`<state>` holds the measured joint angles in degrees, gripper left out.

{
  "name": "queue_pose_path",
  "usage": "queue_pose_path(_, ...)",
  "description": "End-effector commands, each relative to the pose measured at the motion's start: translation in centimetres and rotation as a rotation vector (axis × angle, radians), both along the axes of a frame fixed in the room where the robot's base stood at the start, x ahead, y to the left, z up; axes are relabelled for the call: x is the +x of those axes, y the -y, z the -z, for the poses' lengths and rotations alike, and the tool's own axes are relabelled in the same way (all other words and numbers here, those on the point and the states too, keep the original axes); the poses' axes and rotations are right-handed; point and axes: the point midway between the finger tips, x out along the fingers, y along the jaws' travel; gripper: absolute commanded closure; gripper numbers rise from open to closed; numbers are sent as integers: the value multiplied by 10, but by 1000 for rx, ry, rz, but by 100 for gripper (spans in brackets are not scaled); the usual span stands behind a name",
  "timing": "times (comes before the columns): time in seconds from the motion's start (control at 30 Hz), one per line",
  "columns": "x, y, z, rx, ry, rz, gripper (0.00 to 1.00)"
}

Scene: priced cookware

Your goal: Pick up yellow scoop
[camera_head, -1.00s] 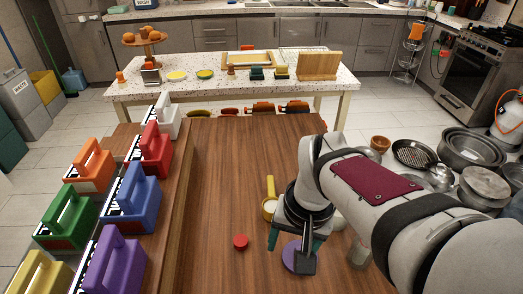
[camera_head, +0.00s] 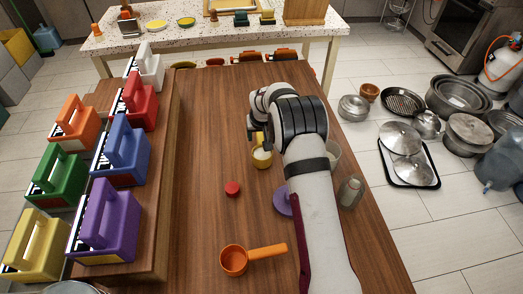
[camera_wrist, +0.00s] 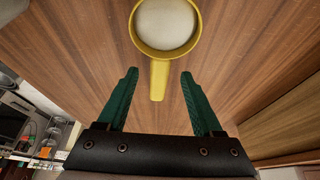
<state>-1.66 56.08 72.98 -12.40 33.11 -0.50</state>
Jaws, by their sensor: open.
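The yellow scoop (camera_wrist: 159,77) lies on the wooden table in the wrist view, its round cup at the top and its handle pointing down toward me. The cup holds something whitish. My gripper (camera_wrist: 159,73) is open, and its two green fingers stand on either side of the handle's end, apart from it. In the head view the yellow scoop (camera_head: 262,158) shows beside my wrist, which hides part of it. My fingertips are mostly hidden there.
An orange scoop (camera_head: 234,260), a red lid (camera_head: 232,189), a purple disc (camera_head: 282,202) and a glass shaker (camera_head: 350,192) stand on the table (camera_head: 205,140). Coloured caddies, such as the purple one (camera_head: 108,225), line the left. Table space left of the yellow scoop is free.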

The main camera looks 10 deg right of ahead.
Motion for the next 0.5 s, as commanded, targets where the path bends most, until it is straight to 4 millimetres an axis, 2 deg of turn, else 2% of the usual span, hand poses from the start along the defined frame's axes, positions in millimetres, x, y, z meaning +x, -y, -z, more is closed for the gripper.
queue_pose_path(0.03,2,1,11,0,-2,1,32)
queue_pose_path(0.13,9,1,25,1,0,1,32)
queue_pose_path(0.37,11,1,29,1,1,1,32)
queue_pose_path(0.4,11,1,29,1,1,1,34)
queue_pose_path(0.5,11,1,29,1,1,1,52)
